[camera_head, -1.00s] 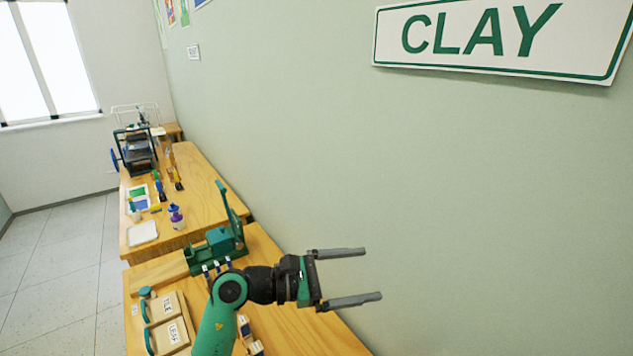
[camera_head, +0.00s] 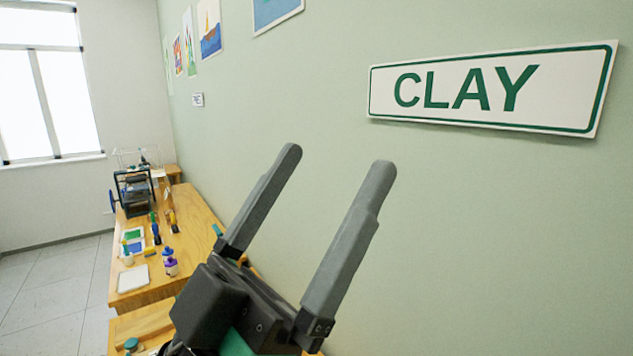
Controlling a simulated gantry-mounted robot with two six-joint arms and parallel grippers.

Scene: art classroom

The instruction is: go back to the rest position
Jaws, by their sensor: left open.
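My left gripper (camera_head: 336,180) is large in the lower middle of the head view, close to the camera. Its two grey fingers point up and to the right, spread apart with nothing between them. Behind them is the pale green wall. The gripper's dark body and part of my green arm fill the bottom middle and hide much of the nearer table. My right gripper is not in the view.
A wooden table (camera_head: 190,217) runs along the wall at left, with a white tray (camera_head: 133,278), a purple-capped bottle (camera_head: 170,262) and a dark rack (camera_head: 135,193). A CLAY sign (camera_head: 490,88) hangs on the wall. Floor (camera_head: 50,285) is clear at left.

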